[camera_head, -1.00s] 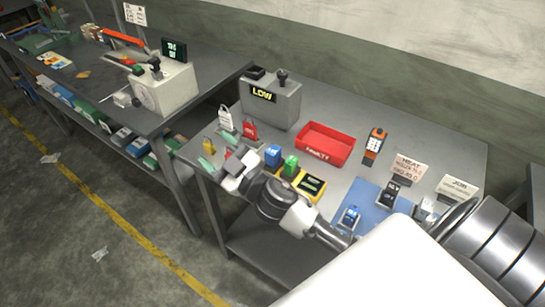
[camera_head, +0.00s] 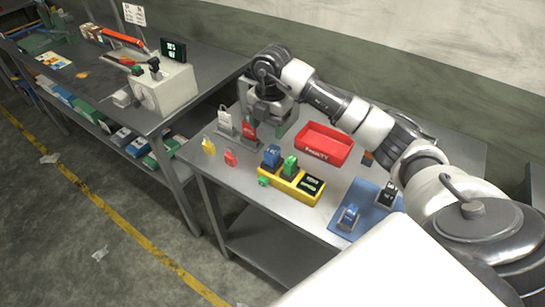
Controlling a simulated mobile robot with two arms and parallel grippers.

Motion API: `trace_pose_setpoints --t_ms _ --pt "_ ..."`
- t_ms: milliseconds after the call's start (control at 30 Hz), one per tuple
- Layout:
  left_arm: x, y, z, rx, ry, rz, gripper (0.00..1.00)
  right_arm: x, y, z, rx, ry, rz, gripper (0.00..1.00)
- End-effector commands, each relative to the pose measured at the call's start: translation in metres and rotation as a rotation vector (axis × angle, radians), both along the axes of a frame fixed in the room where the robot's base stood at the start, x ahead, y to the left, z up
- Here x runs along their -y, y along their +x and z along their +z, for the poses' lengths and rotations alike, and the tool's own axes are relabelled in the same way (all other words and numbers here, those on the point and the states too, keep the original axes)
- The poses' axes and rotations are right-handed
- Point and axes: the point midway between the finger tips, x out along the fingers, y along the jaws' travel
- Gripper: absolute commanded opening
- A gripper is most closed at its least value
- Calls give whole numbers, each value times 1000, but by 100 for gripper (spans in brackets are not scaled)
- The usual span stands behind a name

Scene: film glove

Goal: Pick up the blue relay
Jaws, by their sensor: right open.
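The blue relay (camera_head: 271,155) is a blue block standing upright in the left part of a yellow holder (camera_head: 297,191) on the grey workbench. A green block (camera_head: 289,166) stands beside it in the same holder. My right gripper (camera_head: 271,121) is above the back-left part of the bench, behind the blue relay and apart from it. It points down, is open and appears empty; its fingertips are hard to make out. The blue relay is not covered by the arm. My left gripper is not in view.
A red bin (camera_head: 325,147) is right of the gripper. A yellow padlock (camera_head: 208,146), a red padlock (camera_head: 230,158) and a small green piece (camera_head: 263,181) lie near the front edge. A blue mat (camera_head: 372,207) holds small devices. My right arm spans the bench's back.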

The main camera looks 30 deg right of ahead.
Motion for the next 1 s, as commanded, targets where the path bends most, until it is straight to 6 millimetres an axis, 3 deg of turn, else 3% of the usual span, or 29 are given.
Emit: trace_pose_setpoints --t_ms 133,400,567,767,1000 --pt "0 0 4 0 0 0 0 14 -2 -2 -26 -60 -46 64" --pt "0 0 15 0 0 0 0 13 -2 -42 -27 -59 -44 64" --pt "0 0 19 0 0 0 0 12 -3 -53 -27 -57 -43 64" --pt "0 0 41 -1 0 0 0 8 -6 -79 -30 -56 -42 64" --pt "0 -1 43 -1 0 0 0 9 -4 -103 -24 -57 -41 64"
